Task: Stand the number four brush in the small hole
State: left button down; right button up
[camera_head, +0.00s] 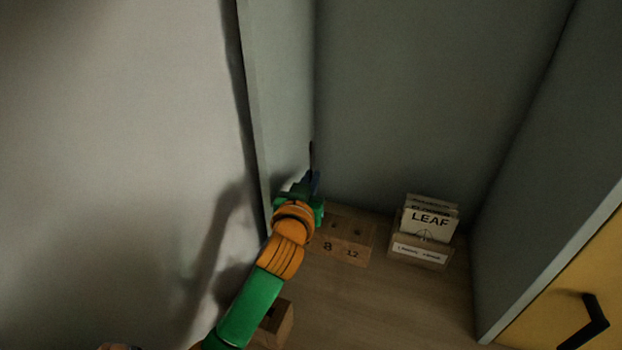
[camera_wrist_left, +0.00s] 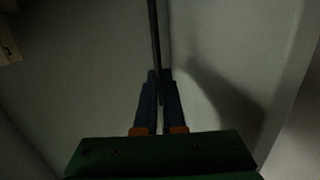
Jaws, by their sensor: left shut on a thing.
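My left gripper (camera_head: 312,182) is shut on a thin dark brush (camera_head: 311,153), which points up from its fingers near the back left corner. In the left wrist view the brush (camera_wrist_left: 155,35) runs up from between the blue fingertips (camera_wrist_left: 160,85); no number on it can be read. A wooden block (camera_head: 362,243) with dark holes and the marks 8 and 12 stands just right of the gripper. Its left part is hidden behind my arm, and no small hole marked four shows. My right gripper is not in view.
A card holder (camera_head: 420,252) with cards, the front one reading LEAF (camera_head: 430,222), stands right of the block. Another wooden block (camera_head: 277,324) is partly behind my arm. Grey walls close in left and back. A yellow panel (camera_head: 560,310) with a black handle is at right.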

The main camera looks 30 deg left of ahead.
pick_arm(q)
jog(key=shift+f, duration=0.15)
jog(key=shift+f+b, duration=1.25)
jog(key=shift+f, duration=0.1)
jog(key=shift+f, duration=0.4)
jog(key=c, duration=0.9)
grip_release()
